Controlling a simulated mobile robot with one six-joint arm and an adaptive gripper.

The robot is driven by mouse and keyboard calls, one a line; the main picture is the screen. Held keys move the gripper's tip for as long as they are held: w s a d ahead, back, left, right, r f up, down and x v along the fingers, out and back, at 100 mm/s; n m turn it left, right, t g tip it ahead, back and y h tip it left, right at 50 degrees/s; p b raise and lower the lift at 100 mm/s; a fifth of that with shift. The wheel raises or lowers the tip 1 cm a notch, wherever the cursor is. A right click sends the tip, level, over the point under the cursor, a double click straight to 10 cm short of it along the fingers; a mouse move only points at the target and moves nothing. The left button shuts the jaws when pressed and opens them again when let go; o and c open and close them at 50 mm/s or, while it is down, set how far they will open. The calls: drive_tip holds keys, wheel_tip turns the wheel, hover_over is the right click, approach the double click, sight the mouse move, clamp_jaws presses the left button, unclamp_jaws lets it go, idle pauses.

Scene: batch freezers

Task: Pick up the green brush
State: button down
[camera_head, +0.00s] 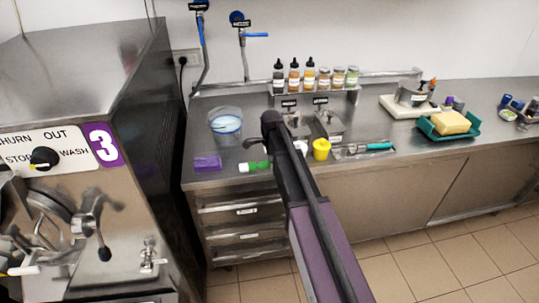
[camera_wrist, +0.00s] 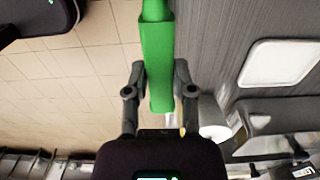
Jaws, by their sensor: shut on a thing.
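The green brush (camera_wrist: 158,62) runs between the two fingers of my gripper (camera_wrist: 160,85) in the wrist view. The fingers are closed against both sides of its green handle. In the head view the green brush (camera_head: 250,167) shows at the front edge of the steel counter, left of my arm, with a pale part at its left end. My gripper is mostly hidden behind my arm there. The brush's far end runs out of the wrist view, and I cannot tell if it touches the counter.
A purple block (camera_head: 207,162) lies left of the brush, with a clear tub (camera_head: 225,124) behind. A yellow cup (camera_head: 321,149) stands right of my arm. Bottles (camera_head: 294,74) line the back shelf. A green tray (camera_head: 433,133) holds a yellow sponge (camera_head: 451,122). Freezer 3 (camera_head: 80,150) stands left.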

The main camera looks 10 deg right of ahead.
drive_tip(key=s+r, duration=0.1)
drive_tip(key=s, duration=1)
drive_tip(key=shift+a+p, duration=0.35)
drive_tip(key=shift+p, duration=0.1)
